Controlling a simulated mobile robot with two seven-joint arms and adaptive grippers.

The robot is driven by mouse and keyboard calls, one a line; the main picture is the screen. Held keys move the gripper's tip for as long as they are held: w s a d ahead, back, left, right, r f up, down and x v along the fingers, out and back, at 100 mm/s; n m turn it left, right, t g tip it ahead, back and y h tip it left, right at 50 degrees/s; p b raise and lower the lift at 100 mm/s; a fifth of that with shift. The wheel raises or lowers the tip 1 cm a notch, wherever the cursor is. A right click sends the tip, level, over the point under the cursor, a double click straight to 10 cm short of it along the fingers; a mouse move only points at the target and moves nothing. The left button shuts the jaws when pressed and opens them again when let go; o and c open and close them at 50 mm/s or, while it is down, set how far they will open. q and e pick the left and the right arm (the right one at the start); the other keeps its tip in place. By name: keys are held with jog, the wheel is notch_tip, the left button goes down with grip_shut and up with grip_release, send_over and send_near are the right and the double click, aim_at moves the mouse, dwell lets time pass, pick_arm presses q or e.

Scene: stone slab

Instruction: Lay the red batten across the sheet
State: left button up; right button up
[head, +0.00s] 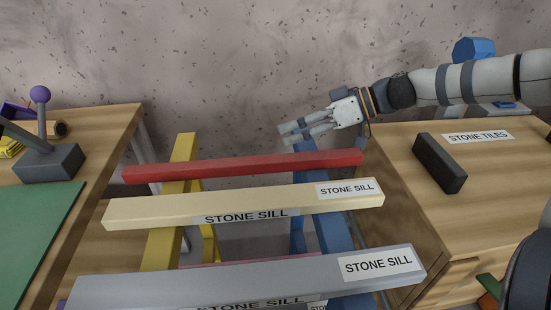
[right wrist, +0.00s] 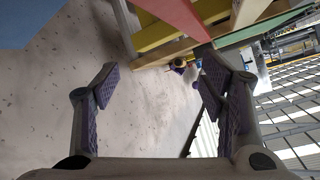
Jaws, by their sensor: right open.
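The red batten (head: 245,167) lies across the yellow trestle (head: 183,147) and the blue trestle (head: 330,225), behind two labelled stone sills. My right gripper (head: 284,134) is open and empty, just behind and above the batten's right half, apart from it. In the right wrist view, the space between the fingers (right wrist: 155,85) holds nothing, and the batten (right wrist: 178,12) shows beyond the fingertips at the top. A flat green sheet (head: 38,235) lies on the left wooden table, cut off by the picture's edge. My left gripper is not in view.
A cream sill (head: 150,211) and a grey sill (head: 210,284) lie in front of the batten. A grey block with a purple-knobbed lever (head: 48,163) stands on the left table (head: 105,125) behind the sheet. A black bar (head: 438,163) lies on the right cabinet (head: 400,150).

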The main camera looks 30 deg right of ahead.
aim_at(253, 159)
jog(key=shift+s+a+f+n+g+y, duration=0.2)
jog(key=shift+s+a+n, duration=0.1)
jog(key=shift+s, duration=0.3)
jog(key=shift+s+a+f+n+g+y, duration=0.2)
jog(key=shift+s+n, duration=0.1)
jog(key=shift+s, duration=0.25)
jog(key=shift+a+f+b, duration=0.35)
jog(key=shift+a+f, duration=0.25)
jog(key=shift+f, duration=0.05)
jog(key=b+x, duration=0.3)
jog(key=x, duration=0.7)
jog(key=shift+a+f, duration=0.25)
jog(key=shift+a, duration=0.05)
jog(key=shift+w+a, duration=0.1)
jog(key=shift+w, duration=0.1)
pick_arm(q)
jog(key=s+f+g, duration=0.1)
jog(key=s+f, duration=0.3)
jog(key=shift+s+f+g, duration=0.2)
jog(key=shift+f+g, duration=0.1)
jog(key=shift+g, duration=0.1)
pick_arm(e)
jog(key=shift+r, duration=0.2)
grip_shut()
